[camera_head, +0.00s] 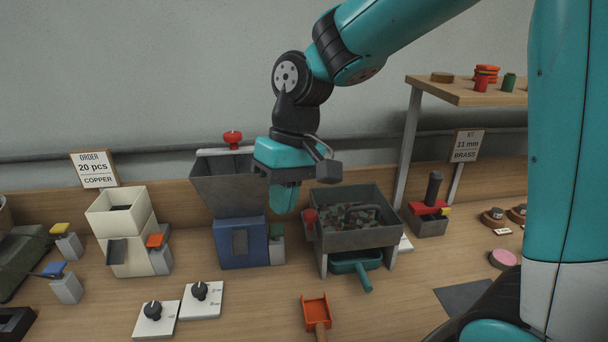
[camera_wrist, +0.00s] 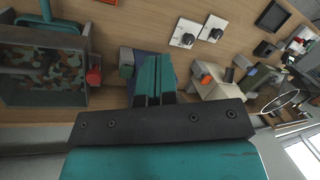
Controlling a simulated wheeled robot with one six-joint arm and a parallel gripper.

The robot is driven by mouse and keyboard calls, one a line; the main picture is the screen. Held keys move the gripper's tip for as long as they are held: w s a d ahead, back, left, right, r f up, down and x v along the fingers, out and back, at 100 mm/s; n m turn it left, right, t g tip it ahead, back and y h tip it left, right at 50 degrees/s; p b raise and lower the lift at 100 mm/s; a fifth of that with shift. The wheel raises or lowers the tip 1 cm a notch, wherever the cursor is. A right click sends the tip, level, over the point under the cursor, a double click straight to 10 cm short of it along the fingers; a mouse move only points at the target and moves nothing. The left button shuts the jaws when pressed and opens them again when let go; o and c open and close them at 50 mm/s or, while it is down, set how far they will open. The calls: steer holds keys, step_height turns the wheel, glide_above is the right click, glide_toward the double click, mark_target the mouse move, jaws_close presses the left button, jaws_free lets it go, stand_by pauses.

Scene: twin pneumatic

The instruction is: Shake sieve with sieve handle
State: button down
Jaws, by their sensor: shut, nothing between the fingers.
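The sieve (camera_head: 328,239) is a grey box on legs, right of centre in the head view. It holds many small green, red and dark pieces. It also shows at the left of the wrist view (camera_wrist: 84,93). A red knob (camera_head: 310,217) sticks out of its left side; the knob is also in the wrist view (camera_wrist: 94,76). My gripper (camera_head: 283,205), with teal fingers (camera_wrist: 153,75) shut and empty, is left of the sieve, apart from the red knob.
A teal tray (camera_head: 344,266) with a handle sits under the sieve. A grey hopper on a blue base (camera_head: 240,243) stands left, behind my gripper. An orange scoop (camera_head: 316,311) and two dial plates (camera_head: 201,302) lie in front. A red-handled block (camera_head: 428,223) stands right.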

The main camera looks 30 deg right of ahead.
steer(key=w+d+r+m+g+p, duration=0.1)
steer(key=w+d+m+p, duration=0.4)
steer(key=w, duration=0.5)
steer(key=m+g+p, duration=0.2)
steer(key=m+p, duration=0.1)
glide_toward(309, 217)
steer(key=w+d+r, duration=0.2)
steer(key=w, duration=0.2)
steer(key=shift+h, duration=0.4)
steer(key=p+x, duration=0.3)
steer(key=x, duration=0.6)
steer(key=shift+a+f, duration=0.1)
steer(key=shift+f, duration=0.3)
